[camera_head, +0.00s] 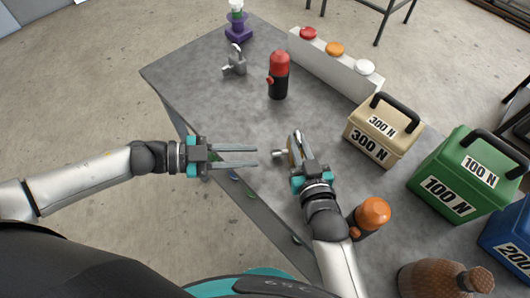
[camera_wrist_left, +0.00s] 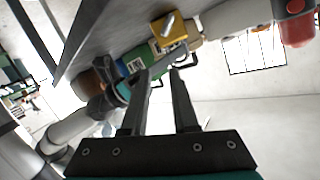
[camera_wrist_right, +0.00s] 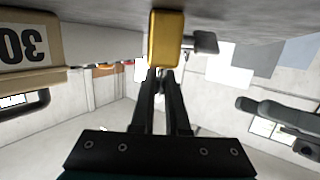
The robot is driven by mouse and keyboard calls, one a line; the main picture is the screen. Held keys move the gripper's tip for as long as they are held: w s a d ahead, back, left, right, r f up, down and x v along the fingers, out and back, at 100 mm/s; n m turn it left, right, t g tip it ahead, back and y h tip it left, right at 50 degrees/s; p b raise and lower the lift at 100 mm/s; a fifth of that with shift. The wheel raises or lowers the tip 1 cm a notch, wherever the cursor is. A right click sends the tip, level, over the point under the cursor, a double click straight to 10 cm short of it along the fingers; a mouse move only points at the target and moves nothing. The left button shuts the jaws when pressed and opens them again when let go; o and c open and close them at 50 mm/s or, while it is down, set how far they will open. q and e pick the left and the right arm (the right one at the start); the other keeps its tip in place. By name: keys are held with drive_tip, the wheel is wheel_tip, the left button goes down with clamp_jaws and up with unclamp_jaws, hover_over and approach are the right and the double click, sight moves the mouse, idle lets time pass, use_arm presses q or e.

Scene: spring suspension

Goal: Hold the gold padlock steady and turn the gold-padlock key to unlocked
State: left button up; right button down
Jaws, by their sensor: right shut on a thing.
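The gold padlock (camera_head: 291,152) stands on the grey table, partly hidden by my right gripper. It also shows in the left wrist view (camera_wrist_left: 176,38) and the right wrist view (camera_wrist_right: 166,42). The grey gold-padlock key (camera_head: 278,154) sticks out of its left side in the head view; it shows dark in the right wrist view (camera_wrist_right: 204,42). My right gripper (camera_wrist_right: 161,76) is shut on the padlock at the end away from the table; the exact contact is hard to see. My left gripper (camera_head: 256,157) is open and empty, left of the key and apart from it.
A grey padlock (camera_head: 235,64) and a red-and-black canister (camera_head: 278,76) stand farther back. Right are a button box (camera_head: 333,68), a tan 300 N weight (camera_head: 383,133) and a green 100 N weight (camera_head: 458,178). An orange-topped canister (camera_head: 371,215) stands beside my right arm.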

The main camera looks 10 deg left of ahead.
use_arm(q)
drive_tip(key=shift+s+d+f+m+t, duration=0.1)
drive_tip(key=shift+s+d+m+t, duration=0.1)
drive_tip(key=shift+s+m+t, duration=0.25)
drive_tip(key=shift+a+f+m+t, duration=0.15)
drive_tip(key=shift+a+m+t, duration=0.1)
drive_tip(key=shift+t, duration=0.1)
drive_tip(key=m+t+y, duration=0.1)
drive_tip(key=t+y, duration=0.1)
approach(271, 155)
drive_tip(key=x, duration=0.9)
drive_tip(key=shift+s, duration=0.1)
drive_tip(key=shift+c, duration=0.4)
clamp_jaws()
